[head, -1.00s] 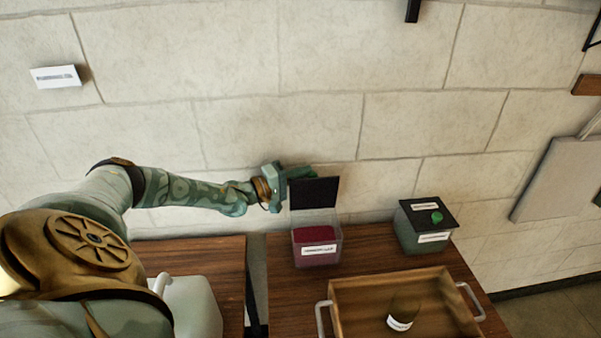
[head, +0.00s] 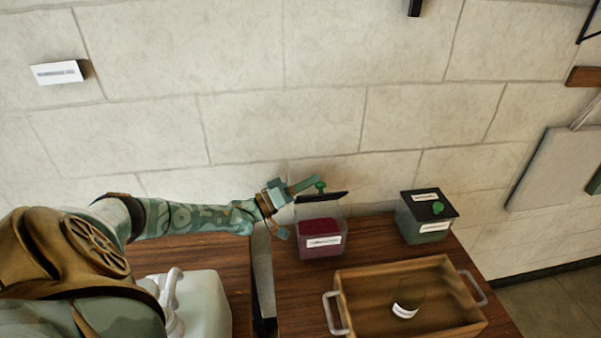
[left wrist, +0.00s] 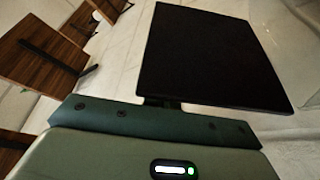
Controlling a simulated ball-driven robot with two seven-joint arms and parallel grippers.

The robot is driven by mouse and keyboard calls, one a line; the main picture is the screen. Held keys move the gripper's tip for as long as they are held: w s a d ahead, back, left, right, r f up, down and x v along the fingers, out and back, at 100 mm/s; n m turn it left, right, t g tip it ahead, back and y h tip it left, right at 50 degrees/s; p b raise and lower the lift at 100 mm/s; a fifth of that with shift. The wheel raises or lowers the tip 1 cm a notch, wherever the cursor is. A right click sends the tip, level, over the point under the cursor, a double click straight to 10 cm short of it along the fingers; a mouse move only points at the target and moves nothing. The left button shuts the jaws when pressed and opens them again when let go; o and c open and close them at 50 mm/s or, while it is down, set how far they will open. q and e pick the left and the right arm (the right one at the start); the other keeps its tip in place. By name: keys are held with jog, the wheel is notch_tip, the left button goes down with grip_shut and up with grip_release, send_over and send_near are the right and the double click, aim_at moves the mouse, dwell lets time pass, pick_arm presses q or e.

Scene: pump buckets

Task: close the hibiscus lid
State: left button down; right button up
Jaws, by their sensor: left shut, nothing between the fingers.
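The hibiscus box (head: 320,240) is a clear box with dark red contents and a white label, standing at the back of the wooden table. Its dark lid (head: 335,197) is partly lowered, tilted above the box and seen almost edge-on, with a green knob (head: 320,186) on top. In the left wrist view the lid (left wrist: 210,55) is a large dark panel in front of the fingers. My left gripper (head: 306,184) is shut and empty at the lid's upper left side, by the knob. Whether it touches the lid is unclear. My right gripper is out of view.
A second box with a closed dark lid (head: 427,203) and green knob stands to the right. A wooden tray (head: 462,318) with white handles holds a labelled jar (head: 405,305) in front. The stone wall is close behind the boxes. A white container (head: 205,305) stands at left.

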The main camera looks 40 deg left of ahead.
aim_at(326, 196)
pick_arm(q)
jog(key=d+m, duration=0.1)
jog(key=s+d+f+m+h, duration=0.1)
jog(key=m, duration=0.1)
jog(key=shift+s+d+f, duration=0.1)
jog(key=shift+s+f, duration=0.05)
jog(key=shift+s, duration=0.05)
jog(key=shift+s+d+f, duration=0.6)
jog(key=shift+d+f, duration=0.1)
jog(key=shift+f, duration=0.05)
